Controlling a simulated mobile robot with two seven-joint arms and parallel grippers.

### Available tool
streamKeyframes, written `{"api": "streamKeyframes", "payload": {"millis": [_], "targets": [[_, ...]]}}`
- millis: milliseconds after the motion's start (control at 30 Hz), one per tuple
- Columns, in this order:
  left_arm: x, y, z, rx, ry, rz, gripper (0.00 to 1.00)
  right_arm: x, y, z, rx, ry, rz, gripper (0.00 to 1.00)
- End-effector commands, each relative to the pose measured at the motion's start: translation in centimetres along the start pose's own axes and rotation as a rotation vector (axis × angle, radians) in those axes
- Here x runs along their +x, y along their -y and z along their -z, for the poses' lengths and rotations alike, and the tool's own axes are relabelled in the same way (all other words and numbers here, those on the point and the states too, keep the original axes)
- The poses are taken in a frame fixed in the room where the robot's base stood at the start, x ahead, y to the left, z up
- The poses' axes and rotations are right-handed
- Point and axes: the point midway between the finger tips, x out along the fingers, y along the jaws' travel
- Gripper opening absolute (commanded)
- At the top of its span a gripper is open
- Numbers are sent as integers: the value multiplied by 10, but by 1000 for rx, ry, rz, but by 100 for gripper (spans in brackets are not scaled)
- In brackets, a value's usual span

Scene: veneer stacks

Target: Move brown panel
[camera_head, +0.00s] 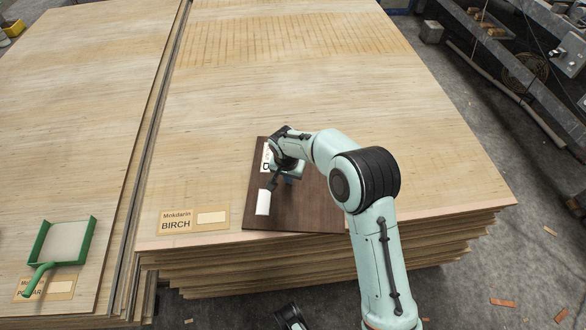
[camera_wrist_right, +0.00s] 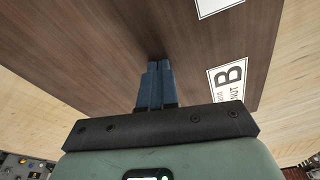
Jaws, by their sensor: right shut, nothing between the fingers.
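The brown panel (camera_head: 315,212) lies flat on the birch stack near its front edge. It carries a white lettered label, and a white patch (camera_head: 263,203) shows on its left part. My right gripper (camera_head: 288,181) is over the panel, pointing down, with the arm hiding part of the panel. In the right wrist view the brown panel (camera_wrist_right: 90,45) fills much of the picture, and the label (camera_wrist_right: 228,80) reads "B" and part of "NUT". There the blue fingers (camera_wrist_right: 158,66) are together with nothing between them; whether the tips touch the panel I cannot tell. A dark piece at the bottom edge may be my left gripper (camera_head: 290,318).
The birch stack (camera_head: 420,150) has a sign (camera_head: 194,219) at its front left. Another stack (camera_head: 70,120) stands to the left across a narrow gap, with a green-framed tool (camera_head: 62,242) on it. Metal machinery (camera_head: 520,70) and floor lie to the right.

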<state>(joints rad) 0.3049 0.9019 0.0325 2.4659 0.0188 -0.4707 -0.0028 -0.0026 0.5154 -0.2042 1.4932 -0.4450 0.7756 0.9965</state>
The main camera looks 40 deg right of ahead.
Motion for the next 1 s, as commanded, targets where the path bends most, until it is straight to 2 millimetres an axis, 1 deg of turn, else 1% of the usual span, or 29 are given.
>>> {"api": "streamKeyframes", "payload": {"millis": [33, 133, 267, 367, 433, 467, 533, 800, 900, 1000], "targets": [[-3, -1, 0, 0, -1, 0, 43, 3, -4, -4, -4, 12, -15, 0], [-10, -3, 0, 1, -4, -1, 43, -6, -4, -2, -4, 11, -15, 0], [-10, -3, 0, 1, -2, -1, 43, -8, -3, -1, -4, 9, -13, 0], [-9, -3, -8, 2, 20, -1, 43, -8, -3, 0, -4, 7, -11, 0], [-9, -3, -18, 3, 49, -2, 43, -8, -2, 0, -4, 6, -10, 0], [-10, -4, -20, 4, 55, -2, 43, -8, -4, 1, -3, 6, -10, 0], [-10, -4, -18, 4, 51, -2, 43, -8, -7, 4, -2, 7, -10, 0], [-13, -5, -22, 5, 61, -2, 43, -21, -6, -61, -11, 8, -7, 0], [-14, -5, -23, 5, 64, -2, 43, -25, -6, -81, -11, 7, -7, 0], [-14, -5, -23, 5, 66, -2, 43, -27, -6, -97, -9, 6, -8, 0]]}}
